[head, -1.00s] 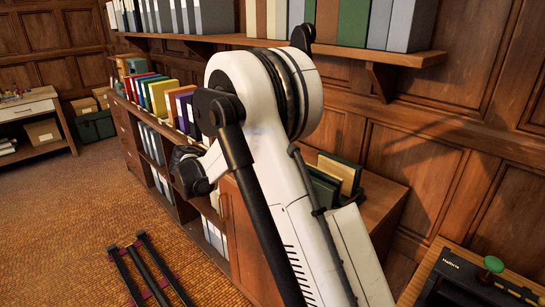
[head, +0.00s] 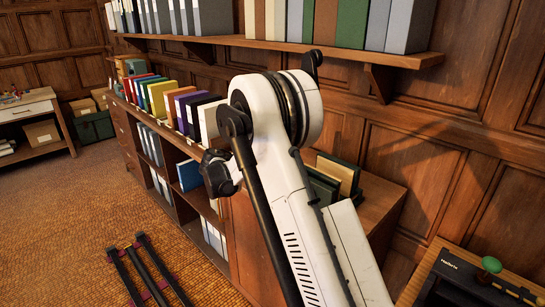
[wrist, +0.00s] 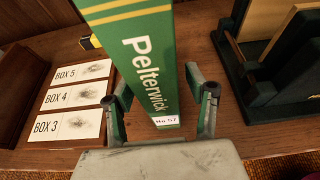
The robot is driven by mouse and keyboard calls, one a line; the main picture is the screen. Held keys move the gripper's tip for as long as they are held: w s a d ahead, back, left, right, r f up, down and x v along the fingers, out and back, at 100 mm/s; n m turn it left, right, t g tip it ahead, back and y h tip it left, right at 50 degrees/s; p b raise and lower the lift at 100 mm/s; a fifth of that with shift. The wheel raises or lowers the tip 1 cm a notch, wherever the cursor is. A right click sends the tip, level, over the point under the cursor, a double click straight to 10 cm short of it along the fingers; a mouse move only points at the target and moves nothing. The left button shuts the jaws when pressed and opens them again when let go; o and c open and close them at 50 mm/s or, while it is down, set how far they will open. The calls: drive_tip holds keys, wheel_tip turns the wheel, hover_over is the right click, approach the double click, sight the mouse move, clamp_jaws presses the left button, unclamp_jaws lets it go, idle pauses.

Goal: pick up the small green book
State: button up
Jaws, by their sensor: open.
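A green book (wrist: 148,60) with yellow bands and the word "Pelterwick" on its spine stands on a wooden surface in the wrist view. A small white label is at the spine's lower end. My gripper (wrist: 160,108) is open, with one finger on each side of the spine's lower part. The left finger is close to the book; I cannot tell if it touches. A gap shows between the right finger and the spine. The book's top is cut off by the frame. In the head view my arm hides the gripper, and I cannot pick out this book.
White cards (wrist: 68,127) marked BOX 3, BOX 4 and BOX 5 lie left of the book. A dark green holder (wrist: 258,90) with tan boards stands to its right. In the head view, colourful books (head: 160,98) line the cabinet top, below a wall shelf (head: 290,45).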

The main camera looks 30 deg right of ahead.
drive_tip(key=x, duration=0.3)
drive_tip(key=shift+d, duration=0.35)
drive_tip(key=shift+c, duration=0.4)
